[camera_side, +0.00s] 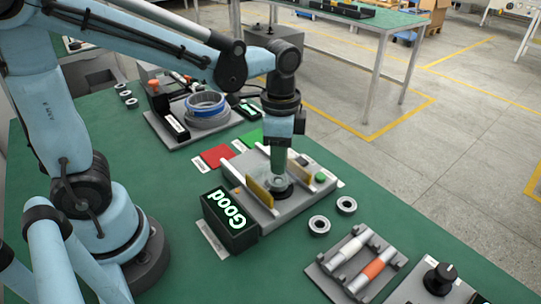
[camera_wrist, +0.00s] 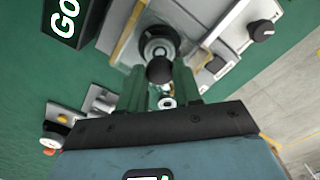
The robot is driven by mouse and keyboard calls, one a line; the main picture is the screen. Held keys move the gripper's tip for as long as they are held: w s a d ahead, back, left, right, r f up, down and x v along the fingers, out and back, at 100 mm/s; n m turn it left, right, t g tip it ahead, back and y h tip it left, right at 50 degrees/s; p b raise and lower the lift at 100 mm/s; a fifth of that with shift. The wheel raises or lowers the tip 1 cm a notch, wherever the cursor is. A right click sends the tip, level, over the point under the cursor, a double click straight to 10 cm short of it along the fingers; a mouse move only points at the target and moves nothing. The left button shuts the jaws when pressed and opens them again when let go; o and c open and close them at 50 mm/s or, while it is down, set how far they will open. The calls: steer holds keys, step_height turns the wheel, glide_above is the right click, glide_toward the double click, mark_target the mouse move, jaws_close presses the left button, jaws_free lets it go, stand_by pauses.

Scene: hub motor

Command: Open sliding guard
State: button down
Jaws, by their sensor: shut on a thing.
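The test fixture (camera_side: 285,213) is a grey block on the green bench, with amber-edged upright plates (camera_side: 259,193) that seem to belong to the sliding guard. A pale, see-through part shows between the plates around the fingers. My gripper (camera_side: 278,180) points down into the fixture between the plates. In the wrist view, my gripper (camera_wrist: 160,78) has its two greenish fingers on either side of a dark round knob (camera_wrist: 159,70), shut on it. A round metal motor part (camera_wrist: 158,45) shows just beyond the knob. How the knob joins the guard is hidden.
A black "Good" display (camera_side: 230,218) stands left of the fixture. Loose rings (camera_side: 319,225) and a rack with a white and an orange cylinder (camera_side: 373,269) lie to the right. A knob box (camera_side: 440,279) is at the front right. Red (camera_side: 217,156) and green pads lie behind.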

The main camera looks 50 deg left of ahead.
steer(key=shift+a, duration=4.35)
steer(key=c, duration=0.8)
jaws_free()
step_height(320, 180, up, 12)
steer(key=shift+r, duration=0.1)
steer(key=shift+d, duration=0.1)
